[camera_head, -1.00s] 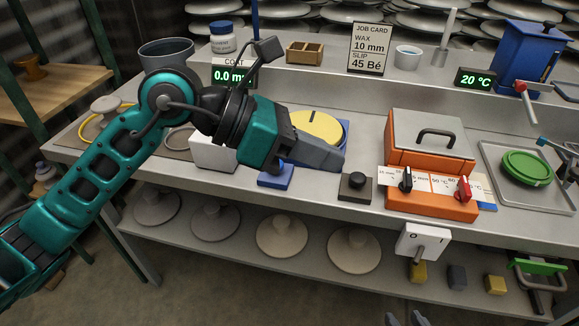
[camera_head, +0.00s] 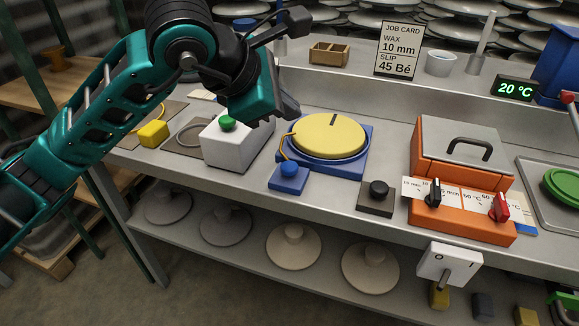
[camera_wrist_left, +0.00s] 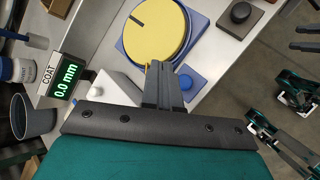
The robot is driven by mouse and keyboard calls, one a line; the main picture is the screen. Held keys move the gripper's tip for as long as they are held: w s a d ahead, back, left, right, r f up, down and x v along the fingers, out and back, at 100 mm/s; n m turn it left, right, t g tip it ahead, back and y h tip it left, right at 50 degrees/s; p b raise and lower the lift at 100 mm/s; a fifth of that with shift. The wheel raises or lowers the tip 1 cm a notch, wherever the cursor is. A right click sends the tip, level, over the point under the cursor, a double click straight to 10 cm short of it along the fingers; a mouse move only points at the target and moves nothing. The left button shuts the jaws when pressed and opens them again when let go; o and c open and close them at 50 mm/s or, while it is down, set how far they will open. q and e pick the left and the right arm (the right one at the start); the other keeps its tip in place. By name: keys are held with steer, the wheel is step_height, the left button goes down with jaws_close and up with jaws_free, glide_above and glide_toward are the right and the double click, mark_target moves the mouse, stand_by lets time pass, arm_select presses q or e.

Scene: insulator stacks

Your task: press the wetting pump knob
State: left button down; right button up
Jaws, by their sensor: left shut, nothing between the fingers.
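A round blue knob (camera_head: 289,167) stands on a blue block (camera_head: 288,182) at the bench front. A yellow tube runs from the block to the blue tray (camera_head: 364,146), which holds a yellow disc (camera_head: 330,135). The knob also shows in the left wrist view (camera_wrist_left: 186,82), close beside the fingers. My left gripper (camera_head: 290,107) is shut and empty, above and behind the knob, near the white box and the disc's left edge. Its shut fingers show in the left wrist view (camera_wrist_left: 168,85). Two dark, separated prongs at that view's right edge look like my right gripper (camera_wrist_left: 304,38).
A white box with a green button (camera_head: 227,123) stands left of the blue block. A black knob (camera_head: 378,188) on a dark base stands to its right, then an orange unit (camera_head: 458,221). Bare bench lies between the blue block and the black knob.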

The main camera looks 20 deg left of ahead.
arm_select(q)
steer(key=b, duration=0.4)
glide_above(286, 168)
step_height(286, 168, down, 6)
steer(key=shift+f, duration=0.2)
steer(key=shift+f+b, duration=0.45)
steer(key=shift+b, duration=0.1)
arm_select(e)
steer(key=shift+w+a+f+y, duration=0.2)
steer(key=shift+a+f, duration=0.2)
steer(key=shift+f, duration=0.3)
steer(key=shift+w+a+f+y, duration=0.2)
steer(key=shift+a+f, duration=0.15)
steer(key=shift+f, duration=0.35)
steer(key=shift+d+f, duration=0.15)
steer(key=shift+f, duration=0.05)
steer(key=shift+s+f, duration=0.1)
steer(key=shift+s, duration=0.05)
arm_select(q)
steer(key=shift+f, duration=0.2)
steer(key=shift+f+b, duration=0.35)
steer(key=shift+b, duration=0.35)
arm_select(e)
steer(key=shift+f, duration=0.45)
